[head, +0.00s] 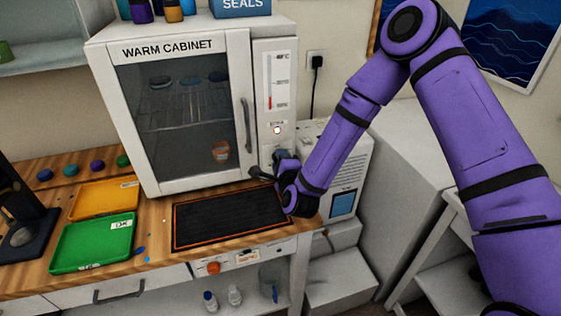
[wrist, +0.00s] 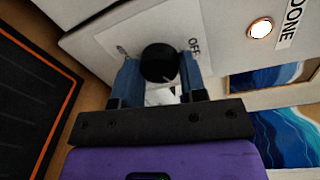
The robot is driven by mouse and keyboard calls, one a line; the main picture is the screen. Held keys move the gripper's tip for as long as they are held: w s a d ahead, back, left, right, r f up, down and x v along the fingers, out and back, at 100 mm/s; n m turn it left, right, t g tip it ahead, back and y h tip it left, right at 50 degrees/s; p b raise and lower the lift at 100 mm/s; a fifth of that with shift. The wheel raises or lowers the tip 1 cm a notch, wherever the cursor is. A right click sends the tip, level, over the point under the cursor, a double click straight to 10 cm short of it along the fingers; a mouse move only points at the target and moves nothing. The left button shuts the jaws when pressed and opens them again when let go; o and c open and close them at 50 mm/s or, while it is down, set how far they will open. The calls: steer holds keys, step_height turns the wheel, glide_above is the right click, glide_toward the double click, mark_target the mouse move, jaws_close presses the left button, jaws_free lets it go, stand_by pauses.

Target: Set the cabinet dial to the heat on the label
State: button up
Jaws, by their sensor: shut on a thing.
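The warm cabinet (head: 183,110) stands at the back of the bench, door closed. Its dial sits low on the front panel; in the head view my arm hides it. In the wrist view the round black dial (wrist: 159,63) sits between the two blue fingers of my gripper (wrist: 160,82), which are shut on it. A thermometer strip (head: 279,80) with a red column is higher on the panel. A lit lamp (head: 277,130) by the "DONE" label also shows in the wrist view (wrist: 260,28).
A black mat with an orange edge (head: 228,219) lies before the cabinet. Yellow (head: 103,198) and green (head: 92,243) trays are to its left. A grey-white machine with a screen (head: 343,203) stands close to the right of my gripper. The door handle (head: 246,126) is just left of the panel.

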steer(key=o, duration=0.9)
steer(key=v, duration=1.1)
steer(key=shift+w, duration=0.1)
steer(key=d+r+n+g+h, duration=0.1)
steer(key=d+r+n+g, duration=0.2)
steer(key=d+r+n, duration=0.55)
steer(key=d+r+n+g, duration=0.3)
steer(key=d+r+n, duration=0.15)
steer(key=r, duration=0.75)
steer(key=s+d+r+n+g+h, duration=0.1)
steer(key=s+d+r, duration=0.3)
steer(key=s, duration=0.4)
steer(key=s+d+r+n+g+h, duration=0.1)
steer(key=s+d+r+n+g, duration=0.1)
steer(key=s+d, duration=0.3)
steer(key=s+d+r+n+g+h, duration=0.1)
steer(key=s+d+r, duration=0.3)
steer(key=s, duration=0.7)
steer(key=shift+s+d+r+n+g, duration=0.15)
steer(key=shift+r+n+g, duration=0.25)
steer(key=shift+r+g, duration=0.35)
